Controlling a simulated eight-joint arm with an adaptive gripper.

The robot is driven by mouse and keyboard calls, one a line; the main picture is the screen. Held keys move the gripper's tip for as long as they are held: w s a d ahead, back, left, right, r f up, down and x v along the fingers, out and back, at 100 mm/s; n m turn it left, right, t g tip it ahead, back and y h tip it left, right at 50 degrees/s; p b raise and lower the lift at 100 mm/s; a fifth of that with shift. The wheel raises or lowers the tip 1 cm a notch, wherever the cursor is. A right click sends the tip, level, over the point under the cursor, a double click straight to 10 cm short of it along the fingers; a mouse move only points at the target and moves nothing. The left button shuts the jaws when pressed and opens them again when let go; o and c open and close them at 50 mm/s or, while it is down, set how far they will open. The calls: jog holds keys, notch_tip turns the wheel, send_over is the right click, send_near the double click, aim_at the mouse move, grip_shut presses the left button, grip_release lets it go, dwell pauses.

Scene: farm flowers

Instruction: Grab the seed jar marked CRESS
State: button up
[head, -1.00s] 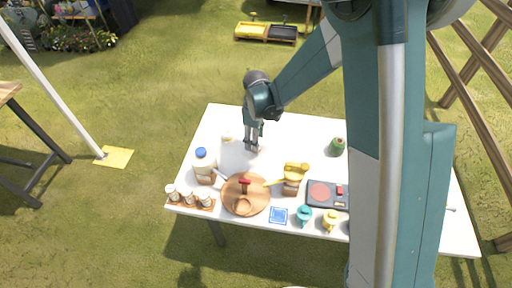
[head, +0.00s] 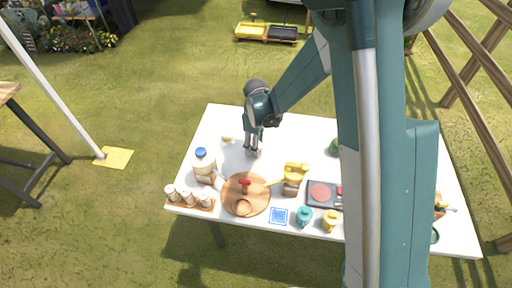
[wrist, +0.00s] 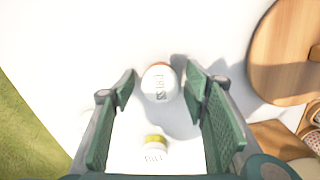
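A small round white-topped jar (wrist: 160,82) stands on the white table between the fingertips of my gripper (wrist: 159,86) in the wrist view. Its lettering is upside down and appears to read CRESS. A second small jar (wrist: 153,150) with a yellow-green band stands nearer the palm, its lettering too small to read surely. My gripper is open, with its green fingers either side of the first jar and a gap showing. In the head view my gripper (head: 253,148) is low over the left part of the table, and the jar there is mostly hidden by the fingers.

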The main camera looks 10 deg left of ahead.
jog(key=c, duration=0.8)
jog(key=shift+r, duration=0.1)
jog(key=shift+r+p, duration=0.65)
jog(key=shift+r, duration=4.25)
